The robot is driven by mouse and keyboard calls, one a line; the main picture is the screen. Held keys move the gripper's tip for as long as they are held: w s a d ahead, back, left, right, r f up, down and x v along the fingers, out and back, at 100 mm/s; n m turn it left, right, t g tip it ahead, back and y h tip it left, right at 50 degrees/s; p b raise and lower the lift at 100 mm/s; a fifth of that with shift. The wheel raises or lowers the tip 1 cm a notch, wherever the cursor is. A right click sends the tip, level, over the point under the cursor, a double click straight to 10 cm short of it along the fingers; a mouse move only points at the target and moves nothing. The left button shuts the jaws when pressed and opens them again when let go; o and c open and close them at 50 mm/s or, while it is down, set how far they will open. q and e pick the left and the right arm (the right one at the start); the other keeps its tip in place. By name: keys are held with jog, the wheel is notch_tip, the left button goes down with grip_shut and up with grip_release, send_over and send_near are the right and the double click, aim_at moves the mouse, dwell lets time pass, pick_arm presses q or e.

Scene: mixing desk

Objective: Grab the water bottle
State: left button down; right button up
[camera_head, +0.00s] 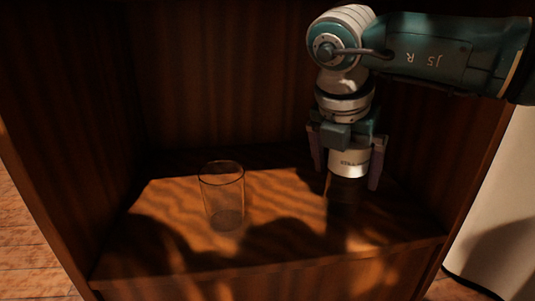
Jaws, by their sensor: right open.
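The water bottle (350,162) stands upright on the wooden shelf, right of the middle in the head view. It has a white upper part with small lettering and a dark lower part that blends into shadow. My right gripper (346,177) points down over it, with one finger on each side of the bottle. The jaws are open, and whether either finger touches the bottle is hard to tell. The bottle's top is hidden by the gripper body. My left gripper is out of view.
An empty clear glass (222,197) stands on the shelf (283,199) to the left of the bottle. Wooden cabinet walls close in the left, back and right sides. A white surface (500,205) lies outside the right wall.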

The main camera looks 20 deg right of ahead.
jog(key=shift+c, duration=0.4)
grip_shut()
jog(key=shift+r, duration=0.1)
